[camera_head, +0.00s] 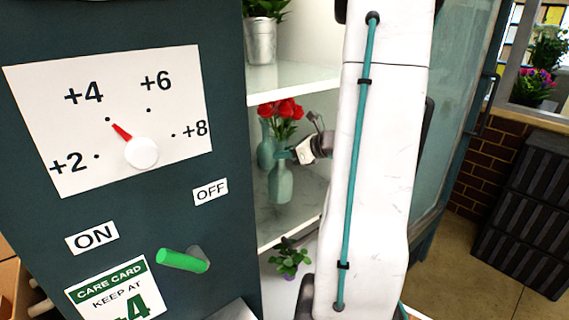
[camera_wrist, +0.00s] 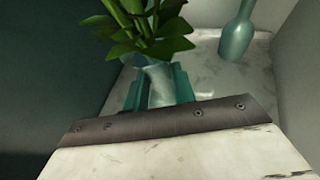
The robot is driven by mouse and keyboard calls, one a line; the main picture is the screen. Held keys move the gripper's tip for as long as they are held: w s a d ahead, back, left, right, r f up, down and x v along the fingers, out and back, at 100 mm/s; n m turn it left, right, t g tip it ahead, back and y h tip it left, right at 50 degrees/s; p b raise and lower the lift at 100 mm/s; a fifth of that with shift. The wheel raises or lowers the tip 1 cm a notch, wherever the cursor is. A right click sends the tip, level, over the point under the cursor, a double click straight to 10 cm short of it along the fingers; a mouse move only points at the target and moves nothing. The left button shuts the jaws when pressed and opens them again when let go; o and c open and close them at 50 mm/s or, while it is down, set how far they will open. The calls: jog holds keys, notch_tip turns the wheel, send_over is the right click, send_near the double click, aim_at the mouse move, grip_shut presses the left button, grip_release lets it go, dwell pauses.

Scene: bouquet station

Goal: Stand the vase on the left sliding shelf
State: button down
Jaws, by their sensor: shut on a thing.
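A pale green vase (camera_head: 281,185) with red roses (camera_head: 283,109) stands upright inside the cabinet, over its middle shelf (camera_head: 287,222). I cannot tell whether its base touches the shelf. My gripper (camera_head: 284,155) reaches in from the right and is shut on the vase's neck. In the wrist view the teal fingers of my gripper (camera_wrist: 160,90) lie on both sides of the vase's neck (camera_wrist: 160,86), below green leaves (camera_wrist: 150,30). The vase's lower part is hidden there.
A second teal vase (camera_head: 265,150) stands behind, partly hidden; a teal vase also shows in the wrist view (camera_wrist: 236,38). A metal pot plant (camera_head: 261,42) is on the upper shelf (camera_head: 290,77), a small plant (camera_head: 290,260) below. A dial (camera_head: 141,152) and green lever (camera_head: 181,260) are on the left panel.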

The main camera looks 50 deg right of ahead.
aim_at(285, 169)
jog(key=shift+f, duration=1.8)
jog(key=c, duration=1.1)
grip_release()
jog(key=shift+c, duration=0.2)
jog(key=v, duration=1.2)
